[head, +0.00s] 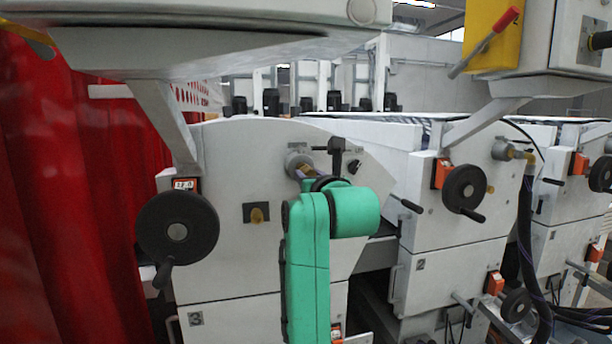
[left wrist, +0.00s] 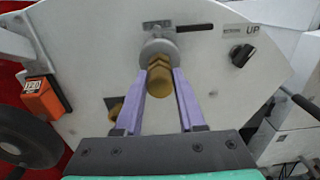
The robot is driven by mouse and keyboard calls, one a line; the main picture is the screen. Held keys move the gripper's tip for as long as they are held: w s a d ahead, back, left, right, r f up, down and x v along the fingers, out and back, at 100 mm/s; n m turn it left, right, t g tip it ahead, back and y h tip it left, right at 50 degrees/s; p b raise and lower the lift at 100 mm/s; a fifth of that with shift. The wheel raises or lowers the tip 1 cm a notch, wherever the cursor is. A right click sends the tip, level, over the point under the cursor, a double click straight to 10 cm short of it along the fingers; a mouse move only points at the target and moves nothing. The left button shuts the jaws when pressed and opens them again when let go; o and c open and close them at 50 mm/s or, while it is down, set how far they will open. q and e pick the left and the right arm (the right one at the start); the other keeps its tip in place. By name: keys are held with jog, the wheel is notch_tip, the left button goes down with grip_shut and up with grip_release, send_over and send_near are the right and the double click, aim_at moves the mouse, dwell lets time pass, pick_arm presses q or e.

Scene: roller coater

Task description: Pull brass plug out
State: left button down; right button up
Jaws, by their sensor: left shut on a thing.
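In the head view, my left gripper (head: 307,172) reaches up to the same grey fitting (head: 296,160), and the green arm covers most of the plug. How deep the plug sits cannot be seen. My right gripper is in neither view.
A large black handwheel (head: 178,228) with a crank stands to the left, beside a red curtain (head: 60,190). A black knob (head: 355,166) sits right of the plug. A second handwheel (head: 465,190) and hanging cables (head: 526,240) are farther right. A grey housing (head: 230,50) overhangs above.

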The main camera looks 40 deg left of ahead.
pick_arm(q)
jog(key=shift+b+v, duration=0.75)
jog(key=shift+v, duration=1.75)
jog(key=shift+b+v, duration=0.4)
jog(key=shift+v, duration=1.05)
